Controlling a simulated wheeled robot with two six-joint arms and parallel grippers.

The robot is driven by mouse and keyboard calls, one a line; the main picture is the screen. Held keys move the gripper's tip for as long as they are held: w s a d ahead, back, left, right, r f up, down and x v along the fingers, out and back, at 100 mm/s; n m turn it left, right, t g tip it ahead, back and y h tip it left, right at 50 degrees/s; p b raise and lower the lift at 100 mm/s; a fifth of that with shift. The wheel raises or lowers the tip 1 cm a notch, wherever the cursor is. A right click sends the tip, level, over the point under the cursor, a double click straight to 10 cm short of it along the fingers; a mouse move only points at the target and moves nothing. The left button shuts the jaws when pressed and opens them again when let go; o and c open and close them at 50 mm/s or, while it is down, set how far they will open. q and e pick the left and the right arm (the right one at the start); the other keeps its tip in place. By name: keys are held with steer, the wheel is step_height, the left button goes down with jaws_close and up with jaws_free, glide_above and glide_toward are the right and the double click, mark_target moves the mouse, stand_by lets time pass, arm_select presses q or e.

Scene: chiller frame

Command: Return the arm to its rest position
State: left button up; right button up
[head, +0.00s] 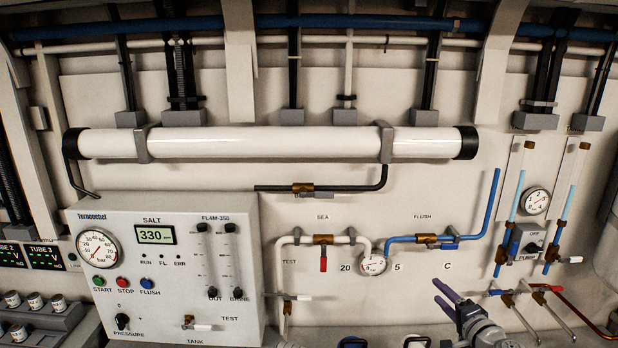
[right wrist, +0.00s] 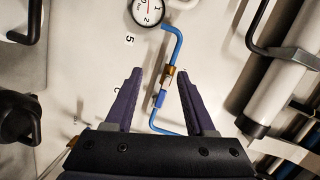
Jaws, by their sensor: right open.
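My right gripper (head: 440,294) is in the lower right part of the head view, in front of the wall panel, below the blue FLUSH pipe. Its two dark purple fingers are apart with nothing between them. In the right wrist view the open fingers (right wrist: 161,72) point at the panel. The blue FLUSH valve (head: 448,240) on its brass fitting lies beyond the fingertips, apart from them as far as I can tell. My left gripper is in neither view.
A white control box (head: 170,235) with gauge and display stands at the left. A long white cylinder (head: 270,143) runs across above. A red-handled SEA valve (head: 323,262), a small round gauge (head: 373,264) and slim pipes at the right (head: 520,295) stick out nearby.

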steer(key=s+a+f+n+g+y, duration=0.1)
steer(key=s+a+f+n+g, duration=0.2)
steer(key=a, duration=0.5)
steer(key=s+a+f+n+g+y, duration=0.1)
steer(key=a+f+n+g, duration=0.35)
steer(key=a, duration=0.35)
steer(key=s+a+f+n+g+y, duration=0.1)
steer(key=s+a+f+n+g, duration=0.15)
steer(key=a+f, duration=0.35)
steer(key=s+a+f+n+g+h, duration=0.2)
steer(key=s+f+n+g+h, duration=0.1)
steer(key=s, duration=0.3)
steer(key=s+a+f+n+g+h, duration=0.3)
steer(key=s+n+h, duration=0.1)
steer(key=s, duration=0.3)
steer(key=shift+s+g+h, duration=0.15)
steer(key=shift+g+h, duration=0.15)
steer(key=shift+h, duration=0.1)
